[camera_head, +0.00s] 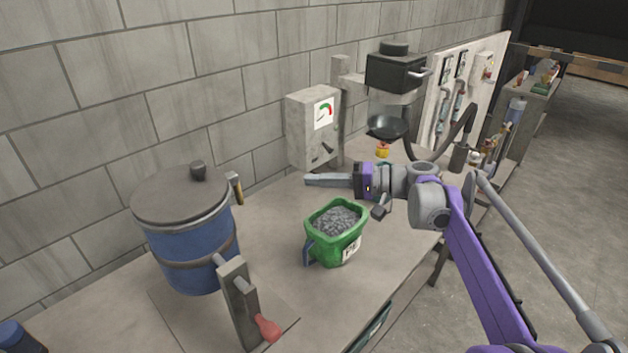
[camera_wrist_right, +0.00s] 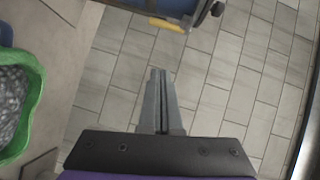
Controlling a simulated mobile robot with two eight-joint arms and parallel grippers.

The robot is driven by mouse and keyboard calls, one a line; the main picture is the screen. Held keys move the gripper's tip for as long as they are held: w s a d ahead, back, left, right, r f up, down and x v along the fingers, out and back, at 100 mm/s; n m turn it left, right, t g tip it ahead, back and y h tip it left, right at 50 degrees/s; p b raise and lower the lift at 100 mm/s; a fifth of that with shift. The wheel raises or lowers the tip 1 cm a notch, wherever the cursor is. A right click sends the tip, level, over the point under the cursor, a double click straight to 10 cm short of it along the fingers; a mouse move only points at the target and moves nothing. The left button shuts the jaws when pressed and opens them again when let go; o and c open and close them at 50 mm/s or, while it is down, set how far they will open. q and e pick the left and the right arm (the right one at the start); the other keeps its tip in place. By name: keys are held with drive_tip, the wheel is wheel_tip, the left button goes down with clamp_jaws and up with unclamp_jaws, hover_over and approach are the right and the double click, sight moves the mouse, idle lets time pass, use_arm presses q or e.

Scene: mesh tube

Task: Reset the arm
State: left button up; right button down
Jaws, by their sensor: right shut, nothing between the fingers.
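My right gripper (camera_head: 312,181) reaches in from the right in the head view, above the bench and just behind a green container. Its grey fingers are together and empty, pointing left toward the wall side. In the right wrist view the closed fingers (camera_wrist_right: 157,76) show over the wall blocks, with nothing between them. My purple right arm stretches out to the lower right. My left gripper does not show.
The green container (camera_head: 321,250) of grey gravel stands on the bench (camera_head: 255,205) near my right gripper. A blue lidded drum (camera_head: 180,250) with a red-knobbed lever (camera_head: 268,329) stands left. A grey gauge box (camera_head: 301,125) and black-topped machine (camera_head: 394,70) stand behind.

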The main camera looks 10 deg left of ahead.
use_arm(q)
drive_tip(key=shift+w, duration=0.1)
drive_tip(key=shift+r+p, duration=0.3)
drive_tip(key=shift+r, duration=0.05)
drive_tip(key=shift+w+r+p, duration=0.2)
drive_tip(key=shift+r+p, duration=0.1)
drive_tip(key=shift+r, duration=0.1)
use_arm(e)
drive_tip(key=s+d+f+t+h, duration=0.1)
drive_tip(key=s+d+f+h, duration=0.4)
drive_tip(key=s+d+f, duration=0.3)
drive_tip(key=s+d+f+t+h, duration=0.1)
drive_tip(key=s+d+f+h, duration=0.5)
drive_tip(key=s, duration=0.8)
drive_tip(key=s+d+f+m+t+h, duration=0.1)
drive_tip(key=s+d+f+t+h, duration=0.1)
drive_tip(key=s+d+f+h, duration=0.3)
drive_tip(key=s+d+f, duration=0.4)
drive_tip(key=s, duration=0.2)
drive_tip(key=shift+d+f+h, duration=0.3)
drive_tip(key=shift+d+f, duration=0.05)
drive_tip(key=shift+s, duration=0.1)
